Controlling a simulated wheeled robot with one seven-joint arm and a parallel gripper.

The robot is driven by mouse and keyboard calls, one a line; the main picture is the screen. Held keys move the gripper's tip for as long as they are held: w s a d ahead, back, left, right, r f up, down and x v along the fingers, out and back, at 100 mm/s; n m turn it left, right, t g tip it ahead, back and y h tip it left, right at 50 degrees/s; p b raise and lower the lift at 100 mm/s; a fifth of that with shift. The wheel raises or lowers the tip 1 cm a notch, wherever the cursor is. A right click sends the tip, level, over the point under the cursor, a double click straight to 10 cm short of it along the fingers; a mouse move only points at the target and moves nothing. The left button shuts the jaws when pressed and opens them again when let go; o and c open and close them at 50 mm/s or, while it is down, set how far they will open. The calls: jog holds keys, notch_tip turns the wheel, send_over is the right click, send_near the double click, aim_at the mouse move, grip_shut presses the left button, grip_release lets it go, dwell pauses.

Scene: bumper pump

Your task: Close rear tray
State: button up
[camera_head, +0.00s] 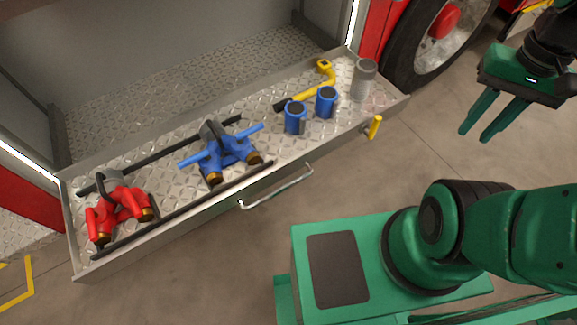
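The rear tray (187,243) is a metal drawer with a diamond-plate floor, pulled out of the vehicle compartment. A silver bar handle (277,187) runs along the middle of its front wall. A yellow latch or knob (374,127) sticks out near the right end of the front. My gripper (479,127) is at the upper right, to the right of the tray and apart from it. Its two green fingers are spread, with nothing between them. Nothing hides the handle.
The tray holds a red fitting (117,207), a blue fitting (222,150), two blue cylinders (295,119), a grey cylinder (363,80) and a yellow tool (310,90). A wheel (437,45) stands right of the compartment. The floor (210,285) in front of the tray's left half is clear.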

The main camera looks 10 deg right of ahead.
grip_shut()
jog(key=w+d+f+n+y, duration=0.2)
jog(key=w+f+n, duration=0.1)
jog(key=w+n, duration=0.35)
jog(key=w+d+f+n+y, duration=0.1)
jog(key=w+d+f+n, duration=0.15)
jog(key=w+n, duration=0.45)
jog(key=n+t+y, duration=0.3)
jog(key=n, duration=1.2)
send_near(383, 115)
notch_tip(383, 115, down, 4)
jog(key=s, duration=0.3)
jog(key=shift+w+a, duration=0.3)
jog(key=shift+w, duration=0.35)
jog(key=shift+w+a, duration=0.35)
jog(key=shift+w, duration=0.35)
jog(key=shift+w+a, duration=0.3)
jog(key=shift+w, duration=0.35)
